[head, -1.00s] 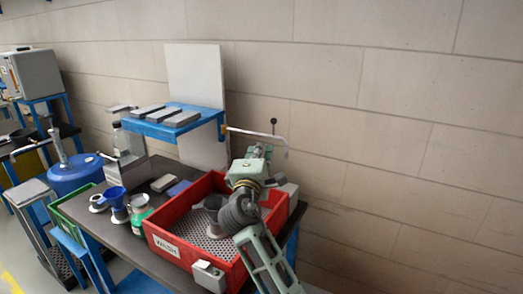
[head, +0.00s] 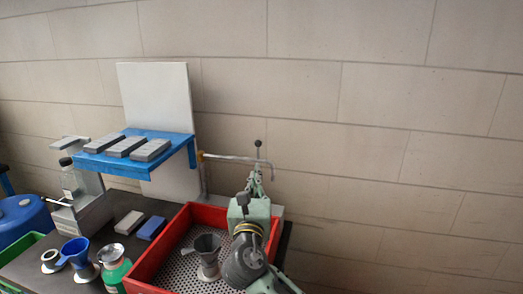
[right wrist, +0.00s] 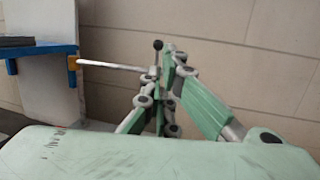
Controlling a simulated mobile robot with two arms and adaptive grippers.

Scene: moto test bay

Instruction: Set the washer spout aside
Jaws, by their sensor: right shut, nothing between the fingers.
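The washer spout (head: 232,157) is a thin pale pipe reaching right from a yellow joint on an upright behind the red wash tray (head: 172,243). A black-knobbed stem (head: 258,144) rises near its free end. The spout also shows in the right wrist view (right wrist: 112,66), left of the fingers. My right gripper (head: 256,174) is over the tray's back edge, its fingers shut and empty. In the right wrist view the fingertips (right wrist: 168,52) are close to the spout's end and black knob; I cannot tell whether they touch. My left gripper is out of view.
A grey cup (head: 207,248) stands on the tray's perforated floor. A blue shelf (head: 140,150) with grey blocks is left of the spout. Blue funnel (head: 75,252), green jar (head: 114,268) and two small blocks are on the bench. The wall right of the spout is bare.

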